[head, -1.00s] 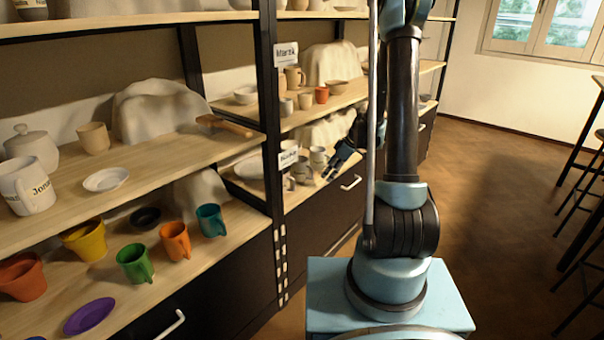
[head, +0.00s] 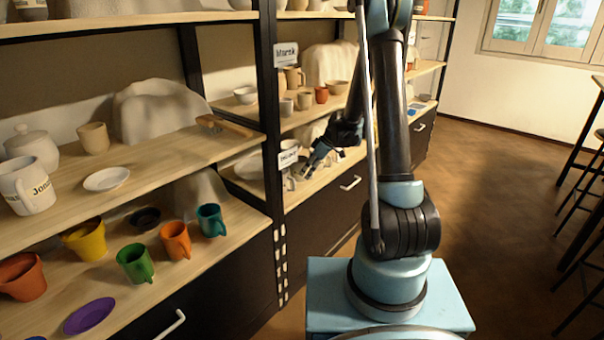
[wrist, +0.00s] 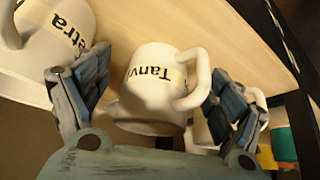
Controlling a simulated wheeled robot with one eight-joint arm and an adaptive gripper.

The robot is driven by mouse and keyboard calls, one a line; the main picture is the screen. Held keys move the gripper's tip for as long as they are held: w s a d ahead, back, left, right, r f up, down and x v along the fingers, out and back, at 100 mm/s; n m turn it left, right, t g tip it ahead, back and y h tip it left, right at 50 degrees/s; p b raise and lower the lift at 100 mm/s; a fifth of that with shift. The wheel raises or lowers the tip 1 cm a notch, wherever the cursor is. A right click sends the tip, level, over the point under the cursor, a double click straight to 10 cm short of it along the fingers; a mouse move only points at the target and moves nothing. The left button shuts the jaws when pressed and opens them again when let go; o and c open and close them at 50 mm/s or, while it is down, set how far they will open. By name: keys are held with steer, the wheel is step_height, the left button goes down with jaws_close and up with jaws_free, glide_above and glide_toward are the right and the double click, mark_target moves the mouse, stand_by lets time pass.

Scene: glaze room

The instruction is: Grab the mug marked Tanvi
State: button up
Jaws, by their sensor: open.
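The white mug marked Tanvi (wrist: 152,92) stands between my open fingers in the wrist view, its lettering upside down in that picture. Its handle is on the right, close to the right finger. My gripper (wrist: 158,68) is open, with one finger on each side of the mug; I cannot tell whether either finger touches it. In the head view my gripper (head: 308,168) is at the lower shelf of the far bay. It partly hides the pale mugs there, and I cannot tell which is Tanvi's.
A white mug marked with a name ending in "etra" (wrist: 45,45) stands close beyond the left finger. Another pale vessel and coloured things are behind the right finger. A shelf post (head: 270,110) stands left of my gripper.

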mark_target(299, 171)
steer(key=a, duration=0.1)
steer(key=a+f, duration=0.1)
steer(key=w+a, duration=0.1)
steer(key=shift+a+f, duration=0.6)
steer(key=shift+f, duration=0.25)
steer(key=c, duration=1.4)
